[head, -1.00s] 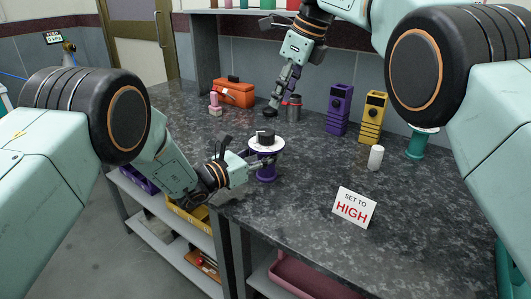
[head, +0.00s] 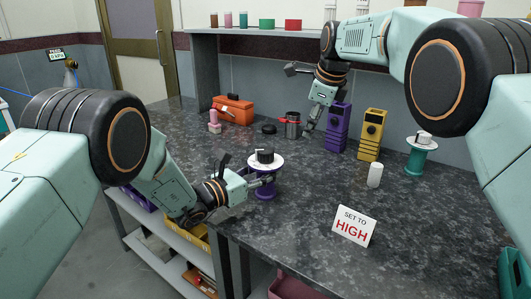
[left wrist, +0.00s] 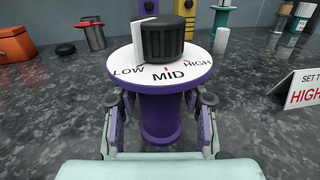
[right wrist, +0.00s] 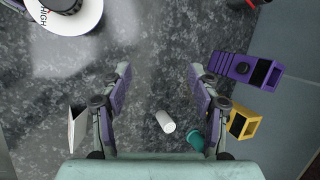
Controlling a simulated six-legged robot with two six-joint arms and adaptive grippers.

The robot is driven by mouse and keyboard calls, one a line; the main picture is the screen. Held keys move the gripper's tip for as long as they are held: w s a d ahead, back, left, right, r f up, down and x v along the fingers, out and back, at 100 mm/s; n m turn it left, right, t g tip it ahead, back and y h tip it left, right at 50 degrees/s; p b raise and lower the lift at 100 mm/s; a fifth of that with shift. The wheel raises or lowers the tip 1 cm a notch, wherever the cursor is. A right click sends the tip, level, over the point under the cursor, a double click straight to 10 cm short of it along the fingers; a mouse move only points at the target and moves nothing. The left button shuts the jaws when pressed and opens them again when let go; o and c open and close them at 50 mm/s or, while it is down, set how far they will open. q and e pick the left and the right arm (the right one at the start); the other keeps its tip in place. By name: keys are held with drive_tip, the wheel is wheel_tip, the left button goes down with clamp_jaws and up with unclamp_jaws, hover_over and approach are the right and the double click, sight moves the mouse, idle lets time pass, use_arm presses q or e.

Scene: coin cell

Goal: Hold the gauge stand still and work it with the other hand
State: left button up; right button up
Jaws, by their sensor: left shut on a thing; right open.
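The gauge stand is a purple post with a white dial (head: 279,162) and a black knob (head: 264,156). In the left wrist view the dial (left wrist: 115,72) reads LOW, MID and HIGH, and the white bar on the knob (left wrist: 165,38) lies on its left, LOW side. The stand is upright on the bench. My left gripper (left wrist: 160,100) is shut on the purple post below the dial. My right gripper (head: 299,100) is open and empty, above the bench behind the stand. In the right wrist view the dial (right wrist: 85,30) shows at upper left, outside the jaws.
A "SET TO HIGH" sign (head: 354,226) stands at front right. A white cylinder (head: 375,175), a green stand with a similar dial (head: 414,160), yellow (head: 372,135) and purple (head: 338,128) holders, a metal can (head: 292,126) and an orange toolbox (head: 233,110) stand behind. The bench's middle is clear.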

drive_tip(key=w+d+f+n+t+h, duration=0.2)
drive_tip(key=w+d+f, duration=0.1)
drive_tip(key=d, duration=0.4)
drive_tip(key=n+t+y, duration=0.7)
drive_tip(key=n+y, duration=0.5)
drive_tip(key=n, duration=1.7)
approach(272, 153)
drive_tip(key=x, duration=1.2)
drive_tip(key=shift+a, duration=0.15)
drive_tip(key=c, duration=1.2)
